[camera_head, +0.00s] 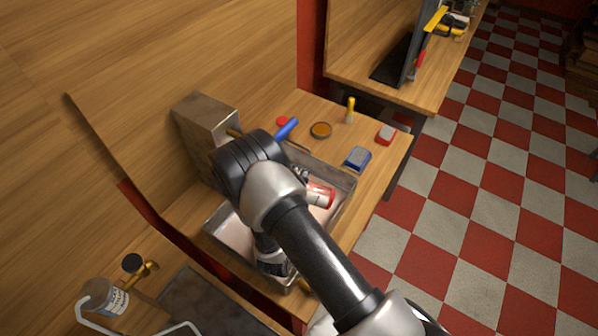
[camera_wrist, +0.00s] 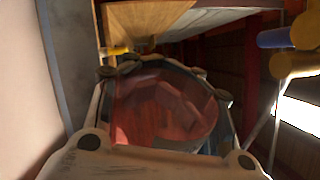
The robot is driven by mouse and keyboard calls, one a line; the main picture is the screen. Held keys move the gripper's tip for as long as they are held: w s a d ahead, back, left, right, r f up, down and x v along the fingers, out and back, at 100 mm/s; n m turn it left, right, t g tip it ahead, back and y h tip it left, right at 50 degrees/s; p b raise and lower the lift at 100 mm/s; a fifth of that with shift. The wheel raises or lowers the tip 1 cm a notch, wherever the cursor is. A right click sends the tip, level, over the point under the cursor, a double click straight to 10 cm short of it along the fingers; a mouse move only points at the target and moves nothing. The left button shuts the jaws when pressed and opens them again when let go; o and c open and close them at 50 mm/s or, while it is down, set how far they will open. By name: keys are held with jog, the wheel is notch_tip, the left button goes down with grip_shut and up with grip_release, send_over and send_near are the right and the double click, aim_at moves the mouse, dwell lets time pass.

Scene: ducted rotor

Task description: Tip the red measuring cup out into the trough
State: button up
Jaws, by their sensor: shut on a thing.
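The red measuring cup (camera_head: 321,195), red with a pale band, shows in the head view just past my arm, lying well over on its side above the right part of the trough. In the wrist view the cup (camera_wrist: 165,108) fills the middle, reddish and see-through. My gripper (camera_head: 302,177) is shut around it; its fingers (camera_wrist: 163,85) lie on both sides of the cup in the wrist view. The trough (camera_head: 347,181) is a grey metal tray with a pale inside, partly hidden under my arm. I cannot tell whether anything is left in the cup.
A metal block (camera_head: 205,120) stands at the trough's back left. A blue box (camera_head: 357,158), a red box (camera_head: 386,134), a round amber dish (camera_head: 321,130) and a yellow-handled item (camera_head: 350,110) stand on the wooden bench to the right.

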jog(key=shift+w+a+f+n+b, duration=0.1)
jog(key=shift+a+f+n+b, duration=0.15)
jog(key=shift+f+n+b, duration=0.5)
jog(key=shift+r+n, duration=0.1)
jog(key=shift+n, duration=0.15)
dwell(3.2)
jog(key=shift+w+a+n+y+p, duration=0.1)
jog(key=shift+a+n+y+p, duration=0.25)
jog(key=shift+n, duration=0.55)
jog(key=shift+r, duration=0.1)
jog(key=shift+w+a+r+n, duration=0.1)
jog(key=shift+a+n, duration=0.2)
jog(key=shift+n, duration=0.6)
